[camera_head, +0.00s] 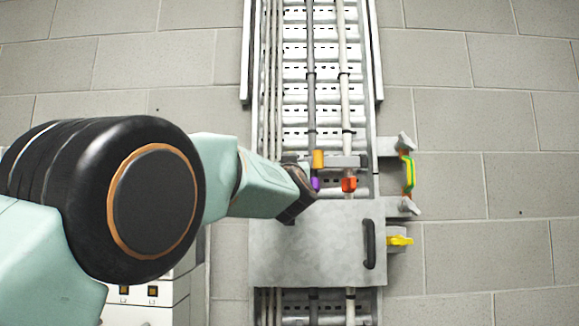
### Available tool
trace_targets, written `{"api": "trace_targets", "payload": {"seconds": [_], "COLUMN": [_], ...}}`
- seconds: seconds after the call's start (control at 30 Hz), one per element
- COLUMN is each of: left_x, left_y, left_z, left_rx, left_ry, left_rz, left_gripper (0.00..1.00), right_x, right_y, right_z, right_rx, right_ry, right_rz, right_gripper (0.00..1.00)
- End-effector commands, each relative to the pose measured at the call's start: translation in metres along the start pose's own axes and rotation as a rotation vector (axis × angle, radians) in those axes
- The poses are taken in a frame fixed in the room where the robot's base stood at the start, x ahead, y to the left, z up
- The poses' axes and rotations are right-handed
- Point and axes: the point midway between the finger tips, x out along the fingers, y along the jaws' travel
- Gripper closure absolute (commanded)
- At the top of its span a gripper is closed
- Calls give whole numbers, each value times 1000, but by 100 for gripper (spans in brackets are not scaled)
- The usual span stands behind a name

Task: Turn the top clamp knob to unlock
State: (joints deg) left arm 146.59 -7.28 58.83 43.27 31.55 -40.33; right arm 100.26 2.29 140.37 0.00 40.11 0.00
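A metal bracket at the right edge of the cable tray carries a grey winged knob (405,143) at its top, which looks like the top clamp knob. A second grey winged knob (409,206) sits below it. A green and yellow handle (409,175) lies between them. My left gripper (302,188) comes in from the left and is over the tray, left of and apart from both knobs. Its fingers are small and dark, and I cannot tell whether they are open. My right gripper is not in view.
Orange-yellow (318,158), purple (315,184) and red-orange (349,185) pieces sit by the cables close to my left gripper. A grey metal plate (320,252) with a black handle (369,244) covers the tray below. A yellow lever (400,241) sticks out right.

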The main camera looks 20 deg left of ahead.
Motion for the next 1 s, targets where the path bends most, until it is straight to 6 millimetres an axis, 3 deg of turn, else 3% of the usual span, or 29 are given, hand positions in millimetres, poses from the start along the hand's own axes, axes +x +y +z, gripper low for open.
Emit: {"api": "trace_targets", "payload": {"seconds": [0.03, 0.4, 0.43, 0.67, 1.0], "left_x": [0, 0, 1, 0, -1], "left_y": [-1, -1, -1, -1, 0], "left_z": [-11, -11, -11, -6, -2], "left_rx": [-7, -12, -12, -9, -8], "left_ry": [19, 19, 19, 10, 4], "left_rz": [-4, -6, -6, -4, -3], "left_gripper": [100, 100, 86, 67, 65], "right_x": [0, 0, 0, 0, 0], "right_y": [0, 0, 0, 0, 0], "right_z": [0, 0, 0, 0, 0], "right_rx": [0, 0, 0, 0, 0], "right_ry": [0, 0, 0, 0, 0], "right_rz": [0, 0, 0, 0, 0], "right_gripper": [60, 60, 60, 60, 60]}}
